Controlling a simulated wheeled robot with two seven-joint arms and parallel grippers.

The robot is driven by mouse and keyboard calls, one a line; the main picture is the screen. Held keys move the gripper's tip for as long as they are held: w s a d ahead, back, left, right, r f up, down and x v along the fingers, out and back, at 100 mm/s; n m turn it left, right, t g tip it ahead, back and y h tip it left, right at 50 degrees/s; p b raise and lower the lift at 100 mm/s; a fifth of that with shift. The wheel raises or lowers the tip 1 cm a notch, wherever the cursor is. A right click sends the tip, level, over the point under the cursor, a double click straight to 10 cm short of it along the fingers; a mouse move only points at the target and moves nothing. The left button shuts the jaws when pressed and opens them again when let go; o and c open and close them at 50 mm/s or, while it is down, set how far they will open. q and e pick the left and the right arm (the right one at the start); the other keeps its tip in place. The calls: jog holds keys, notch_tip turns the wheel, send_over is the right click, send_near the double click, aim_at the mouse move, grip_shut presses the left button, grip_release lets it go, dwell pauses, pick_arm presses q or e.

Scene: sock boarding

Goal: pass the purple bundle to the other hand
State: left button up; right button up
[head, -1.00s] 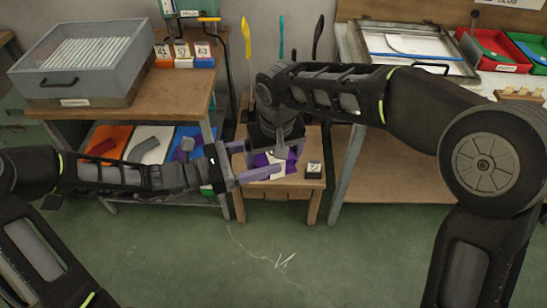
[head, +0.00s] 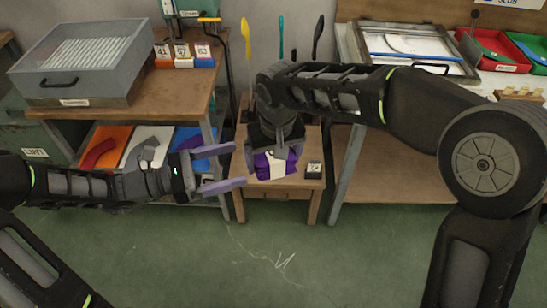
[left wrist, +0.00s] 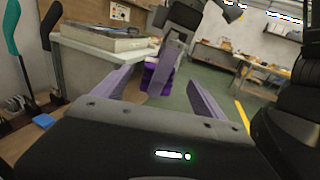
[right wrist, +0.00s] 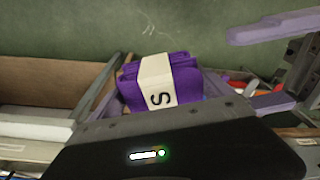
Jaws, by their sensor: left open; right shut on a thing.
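The purple bundle (head: 272,164) with a white band hangs in my right gripper (head: 274,150), above the small wooden stand. In the right wrist view the bundle (right wrist: 158,82) shows an "S" on its band, and the gripper's fingers are shut on its sides. My left gripper (head: 218,168) is open and empty, to the left of the bundle and apart from it. In the left wrist view the bundle (left wrist: 155,78) is seen beyond and between the spread left fingers (left wrist: 165,95).
A bench with a grey ribbed box (head: 88,100) is at left, above orange, white and blue bins (head: 105,146). A bench with a framed screen (head: 465,66) is at right. The green floor in front is clear.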

pick_arm(q)
jog(key=v, duration=0.4)
